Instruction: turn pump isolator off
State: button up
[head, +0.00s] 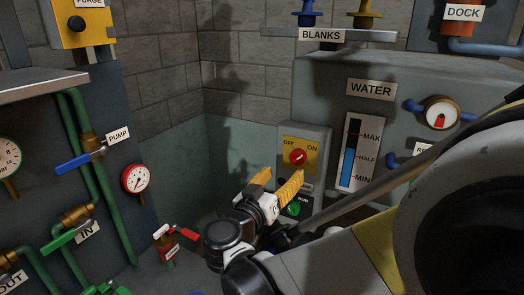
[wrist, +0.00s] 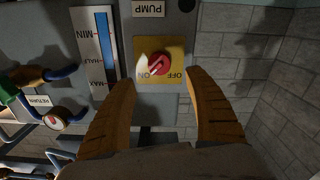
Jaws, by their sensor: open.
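The pump isolator is a red rotary knob (head: 298,157) on a yellow plate marked OFF at left and ON at right in the head view. It sits on a grey box (head: 317,138). In the wrist view, which is upside down, the knob (wrist: 158,65) lies between my finger tips, with a PUMP label (wrist: 149,9) above it. A pale patch shows at the knob's left there; I cannot tell its exact setting. My gripper (head: 279,177) is open, its orange fingers pointing at the box, apart from the knob. In the wrist view the fingers (wrist: 160,84) frame the plate.
A green RUN lamp (head: 293,208) is below the knob, partly behind my gripper. A WATER gauge (head: 360,153) is to the right. A blue-handled valve (head: 80,162) labelled PUMP and a red-handled valve (head: 180,233) are to the left. Brick wall lies behind.

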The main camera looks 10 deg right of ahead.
aim_at(295, 161)
jog(key=b+x, duration=0.1)
jog(key=x, duration=0.8)
jog(key=shift+w+d, duration=0.15)
jog(key=shift+d, duration=0.1)
jog(key=c, duration=1.2)
